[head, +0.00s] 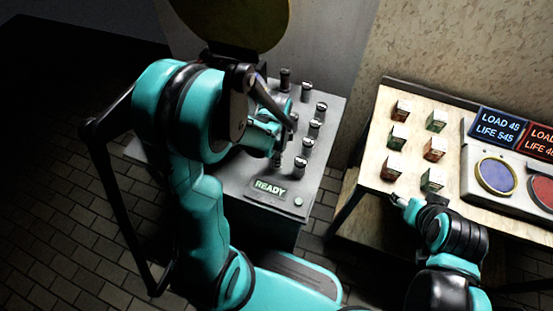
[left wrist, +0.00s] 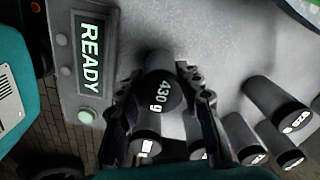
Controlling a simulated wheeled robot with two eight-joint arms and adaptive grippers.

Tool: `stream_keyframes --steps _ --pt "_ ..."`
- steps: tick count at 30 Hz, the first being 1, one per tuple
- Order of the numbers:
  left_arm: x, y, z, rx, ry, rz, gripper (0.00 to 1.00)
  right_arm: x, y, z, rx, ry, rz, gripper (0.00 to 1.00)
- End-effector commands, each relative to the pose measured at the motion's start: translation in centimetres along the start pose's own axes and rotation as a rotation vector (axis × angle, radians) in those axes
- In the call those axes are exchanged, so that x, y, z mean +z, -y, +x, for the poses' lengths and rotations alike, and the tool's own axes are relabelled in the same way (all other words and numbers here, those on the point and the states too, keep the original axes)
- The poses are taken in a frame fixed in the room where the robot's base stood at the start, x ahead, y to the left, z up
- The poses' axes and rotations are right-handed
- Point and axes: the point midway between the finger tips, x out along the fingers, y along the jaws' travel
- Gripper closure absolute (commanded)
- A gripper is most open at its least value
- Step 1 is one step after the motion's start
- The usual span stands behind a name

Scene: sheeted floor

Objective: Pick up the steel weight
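Several dark steel cylinder weights stand on the grey stand (head: 235,180) in the head view. In the left wrist view, a weight marked 430 g (left wrist: 160,86) stands between the two fingers of my left gripper (left wrist: 165,100). The fingers are apart, one on each side, with a visible gap.
Other weights (head: 299,165) stand close to the right of the left gripper. A lit READY sign (head: 269,189) and a round button (head: 298,202) are at the stand's front. The wooden table (head: 375,150) holds several small boxes (head: 435,148) and a panel with LOAD and LIFE displays (head: 499,126).

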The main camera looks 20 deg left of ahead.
Motion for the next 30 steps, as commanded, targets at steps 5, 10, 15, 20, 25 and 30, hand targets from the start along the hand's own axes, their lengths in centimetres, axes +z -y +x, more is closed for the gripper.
stream_keyframes --steps 5,10,15,20,25,30 --pt "0.0 0.0 0.0 0.0 0.0 0.0 1.0 0.0 0.0 0.0 0.0 0.0 0.0 0.41" --pt "0.0 0.0 0.0 0.0 0.0 0.0 1.0 0.0 0.0 0.0 0.0 0.0 0.0 0.41" --pt "0.0 0.0 -1.6 0.0 0.0 0.0 1.0 -0.5 0.0 -0.7 0.0 0.0 0.0 0.41" --pt "0.0 0.0 -5.0 0.0 0.0 0.0 1.0 -1.4 0.0 -2.0 0.0 0.0 0.0 0.41" --pt "0.0 -0.1 -8.2 0.0 0.0 0.0 1.0 -2.2 0.0 -3.1 0.0 0.0 0.0 0.41" --pt "-0.2 0.1 -9.7 0.0 0.0 -0.043 1.0 -2.5 0.0 -3.5 0.0 0.0 0.0 0.41"
